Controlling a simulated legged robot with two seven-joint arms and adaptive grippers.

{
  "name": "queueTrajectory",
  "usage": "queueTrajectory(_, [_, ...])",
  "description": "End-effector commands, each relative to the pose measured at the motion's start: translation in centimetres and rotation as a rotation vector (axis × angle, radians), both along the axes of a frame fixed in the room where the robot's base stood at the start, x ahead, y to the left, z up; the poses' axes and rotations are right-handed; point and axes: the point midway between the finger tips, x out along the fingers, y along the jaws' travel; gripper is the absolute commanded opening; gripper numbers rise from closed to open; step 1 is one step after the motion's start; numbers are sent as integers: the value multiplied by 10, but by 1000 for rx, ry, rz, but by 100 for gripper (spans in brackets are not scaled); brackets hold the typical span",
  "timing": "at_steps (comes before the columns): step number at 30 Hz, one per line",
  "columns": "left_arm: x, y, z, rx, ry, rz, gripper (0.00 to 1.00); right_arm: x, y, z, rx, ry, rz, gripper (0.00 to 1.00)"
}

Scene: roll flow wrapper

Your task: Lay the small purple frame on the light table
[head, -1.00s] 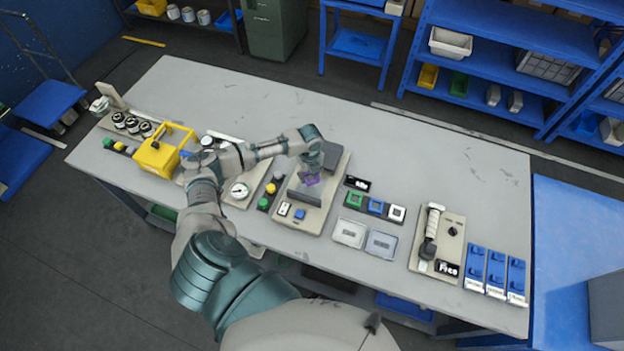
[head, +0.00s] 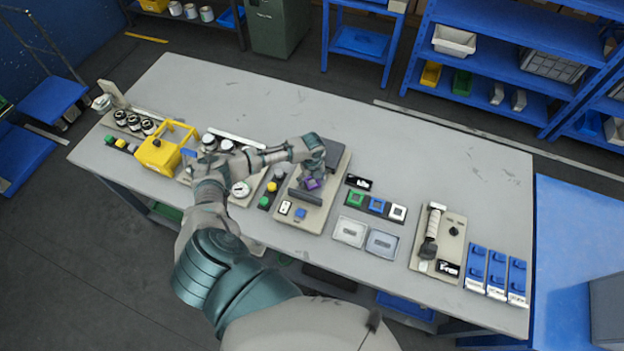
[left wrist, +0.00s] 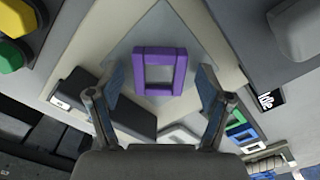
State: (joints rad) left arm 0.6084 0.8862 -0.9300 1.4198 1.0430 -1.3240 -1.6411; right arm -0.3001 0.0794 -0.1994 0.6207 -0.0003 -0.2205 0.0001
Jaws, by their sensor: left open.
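The small purple frame (head: 313,184) shows just below my left gripper (head: 312,178) in the head view, over the beige base of a machine. In the left wrist view the purple frame (left wrist: 141,72) is a square with an open middle. It shows over a pale grey diamond-shaped plate (left wrist: 122,50). My left gripper (left wrist: 160,88) is open, with one fingertip on each side of the frame and a gap at both sides. The light table (head: 440,160) is a long grey-white top. My right gripper is not in view.
A dark bar (head: 306,196) on the machine stands close to the gripper. Green, blue and white square frames (head: 376,205) sit on a dark strip to the right, with two clear-lidded boxes (head: 366,237) in front. The table's back right is bare.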

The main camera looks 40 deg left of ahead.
Motion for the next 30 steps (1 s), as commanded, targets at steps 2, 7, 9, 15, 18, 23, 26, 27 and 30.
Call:
queueTrajectory(2, [0,0,0,0,0,0,78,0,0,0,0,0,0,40])
queueTrajectory(7, [1,0,12,-1,-3,0,78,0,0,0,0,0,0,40])
queueTrajectory(9, [1,0,24,-1,-4,0,78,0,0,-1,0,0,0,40])
queueTrajectory(15, [1,0,69,0,-4,0,78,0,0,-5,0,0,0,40])
queueTrajectory(18, [1,0,90,0,-3,-1,78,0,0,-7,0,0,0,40])
queueTrajectory(23, [1,0,113,0,-2,0,78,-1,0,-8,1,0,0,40])
queueTrajectory(26, [1,0,120,0,-1,1,78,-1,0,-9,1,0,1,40])
queueTrajectory(27, [1,0,121,0,-1,1,78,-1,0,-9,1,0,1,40])
queueTrajectory(30, [1,0,122,0,0,1,78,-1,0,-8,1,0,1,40])
